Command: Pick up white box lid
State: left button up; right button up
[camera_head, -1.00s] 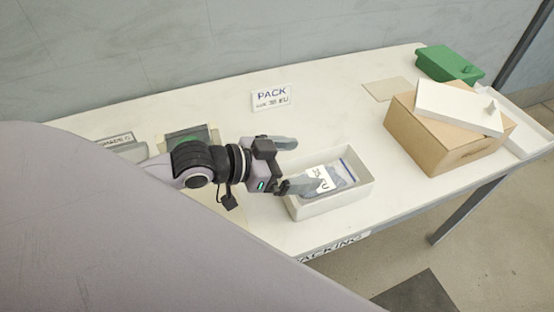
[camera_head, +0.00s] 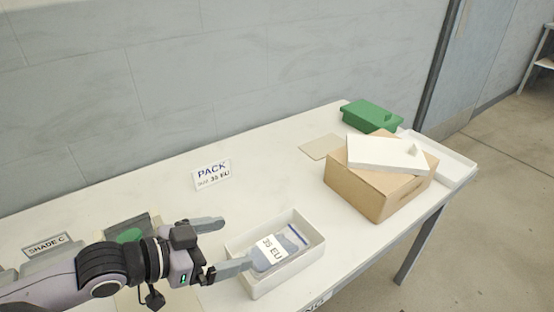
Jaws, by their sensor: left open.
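The white box lid (camera_head: 388,153) lies tilted on top of a brown cardboard box (camera_head: 370,190) at the right of the table. It has a small raised tab on its right part. My left gripper (camera_head: 236,246) is open and empty, its fingers pointing right, well to the left of the lid. Its lower finger is at the left edge of an open white box (camera_head: 315,252); I cannot tell whether they touch. My right gripper is not in view.
A PACK sign (camera_head: 212,174) stands at the table's middle. A green container (camera_head: 370,116) and a beige mat (camera_head: 321,147) are at the far end. A white tray (camera_head: 458,166) sits behind the cardboard box. The white table (camera_head: 262,188) is clear between sign and cardboard box.

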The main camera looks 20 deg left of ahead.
aim_at(370, 152)
jog(key=k+l, duration=0.7)
jog(key=k, duration=0.2)
